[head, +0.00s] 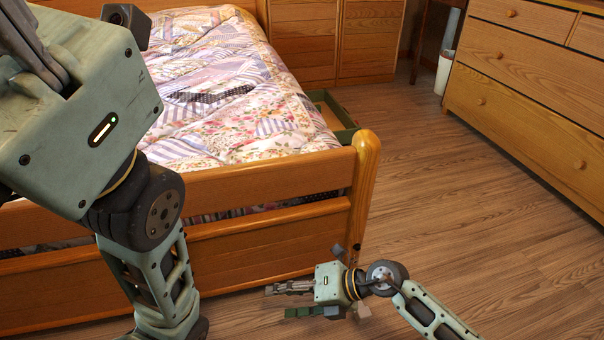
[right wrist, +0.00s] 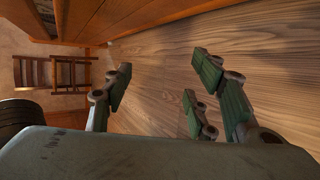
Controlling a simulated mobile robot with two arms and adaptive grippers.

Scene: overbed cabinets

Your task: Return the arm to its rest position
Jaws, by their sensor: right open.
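My right gripper (head: 290,300) is low in front of the bed's footboard in the head view, its fingers pointing left. Its fingers also show in the right wrist view (right wrist: 163,90), spread apart with nothing between them, over bare wooden floor. The right arm runs off the lower right edge of the head view. My left arm stands large and close at the left of the head view. Its pale green gripper housing fills the upper left, and the dark finger parts are partly cut off by the edge, so I cannot tell how they stand.
A wooden bed with a patchwork quilt (head: 225,90) and footboard (head: 260,190) lies ahead. An open drawer (head: 332,112) shows at its right side. A wooden dresser (head: 520,85) stands at right, with a white bin (head: 444,73) near it. The floor between (head: 450,180) is clear.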

